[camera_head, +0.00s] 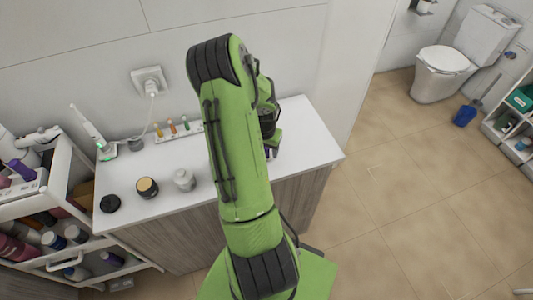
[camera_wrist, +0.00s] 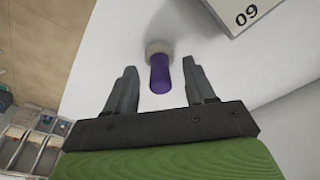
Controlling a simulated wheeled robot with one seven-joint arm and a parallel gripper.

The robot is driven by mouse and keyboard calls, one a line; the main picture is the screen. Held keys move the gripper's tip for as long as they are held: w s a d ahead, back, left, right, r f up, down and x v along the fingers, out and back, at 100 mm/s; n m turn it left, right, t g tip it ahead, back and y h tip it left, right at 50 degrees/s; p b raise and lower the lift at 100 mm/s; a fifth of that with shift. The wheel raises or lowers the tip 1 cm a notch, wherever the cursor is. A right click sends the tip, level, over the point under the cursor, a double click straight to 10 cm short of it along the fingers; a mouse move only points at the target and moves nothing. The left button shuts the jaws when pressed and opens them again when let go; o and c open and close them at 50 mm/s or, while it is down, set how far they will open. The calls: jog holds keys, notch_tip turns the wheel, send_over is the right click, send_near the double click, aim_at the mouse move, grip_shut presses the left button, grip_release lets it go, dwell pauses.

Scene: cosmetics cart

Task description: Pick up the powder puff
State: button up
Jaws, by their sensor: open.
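In the wrist view a purple cylinder (camera_wrist: 160,75) with a pale round end stands or lies on the white counter; I cannot tell for certain that it is the powder puff. My gripper (camera_wrist: 163,72) is open, one finger on each side of this purple thing, with clear gaps to both fingers. Nothing is held.
On the counter's left are a black round item (camera_head: 110,203), a tan-topped jar (camera_head: 147,188) and a white jar (camera_head: 184,180). A tray of small bottles (camera_head: 179,130) stands behind. A loaded cart (camera_head: 60,165) adjoins at left.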

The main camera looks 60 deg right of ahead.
jog(key=shift+d+f, duration=0.15)
jog(key=shift+f, duration=0.4)
jog(key=shift+c, duration=0.7)
grip_shut()
jog(key=shift+r, duration=0.1)
